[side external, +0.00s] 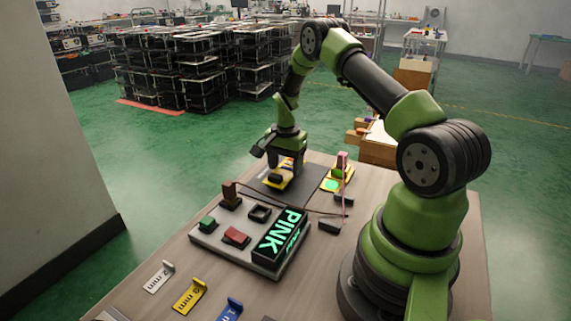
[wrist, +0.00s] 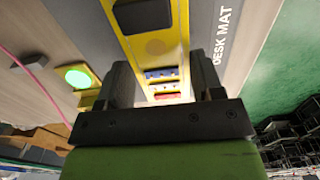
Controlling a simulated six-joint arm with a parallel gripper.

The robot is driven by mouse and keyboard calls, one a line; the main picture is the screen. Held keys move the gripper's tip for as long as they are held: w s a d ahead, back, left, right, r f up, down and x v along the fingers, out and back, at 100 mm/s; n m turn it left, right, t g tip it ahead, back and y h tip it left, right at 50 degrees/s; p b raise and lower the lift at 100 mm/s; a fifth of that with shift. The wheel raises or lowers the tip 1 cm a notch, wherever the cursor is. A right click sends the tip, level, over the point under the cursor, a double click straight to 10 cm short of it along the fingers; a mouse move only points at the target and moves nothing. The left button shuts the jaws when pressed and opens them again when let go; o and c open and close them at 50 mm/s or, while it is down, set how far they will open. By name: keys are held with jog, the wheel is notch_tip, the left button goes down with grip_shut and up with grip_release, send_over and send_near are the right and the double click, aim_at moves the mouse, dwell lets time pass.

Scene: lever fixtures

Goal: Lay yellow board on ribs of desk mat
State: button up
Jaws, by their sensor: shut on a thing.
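The yellow board (wrist: 155,45) runs lengthwise between my gripper's fingers (wrist: 160,82) in the wrist view, with a black block (wrist: 142,15) and blue and red parts on its face. My gripper (side external: 285,165) is shut on the board in the side view, low over the dark grey desk mat (side external: 266,192). The mat's "DESK MAT" lettering (wrist: 225,35) shows just right of the board in the wrist view. The board (side external: 290,178) is partly hidden by my gripper in the side view. I cannot make out the ribs, or whether the board touches them.
A yellow fixture with a lit green button (side external: 332,185) stands right of the mat, with a pink cord running from it. A control box with a "PINK" display (side external: 280,238) sits in front of the mat. White, yellow and blue tags (side external: 189,296) lie near the front edge.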

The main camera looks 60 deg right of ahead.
aim_at(285, 171)
jog(key=shift+f, duration=0.15)
jog(key=o, duration=0.9)
notch_tip(285, 171, up, 12)
jog(key=a+r+n+t, duration=0.2)
jog(key=a+r+n, duration=0.2)
jog(key=a+r, duration=0.55)
jog(key=s+a+r+n+t, duration=0.1)
jog(key=s+a+r+n, duration=0.1)
jog(key=s+a, duration=0.3)
jog(key=s+a+r+n+t+y, duration=0.1)
jog(key=s+a+r+n+t, duration=0.1)
jog(key=s+a+r+n, duration=0.1)
jog(key=s+a+r+n+t+y, duration=0.1)
jog(key=s+a+r+n+t, duration=0.1)
jog(key=s+a+n, duration=0.3)
jog(key=shift+s+a+r, duration=0.15)
jog(key=shift+s+a, duration=0.5)
jog(key=shift+s, duration=0.3)
jog(key=shift+s+a+r, duration=0.15)
jog(key=shift+s+a, duration=0.45)
jog(key=shift+s, duration=0.3)
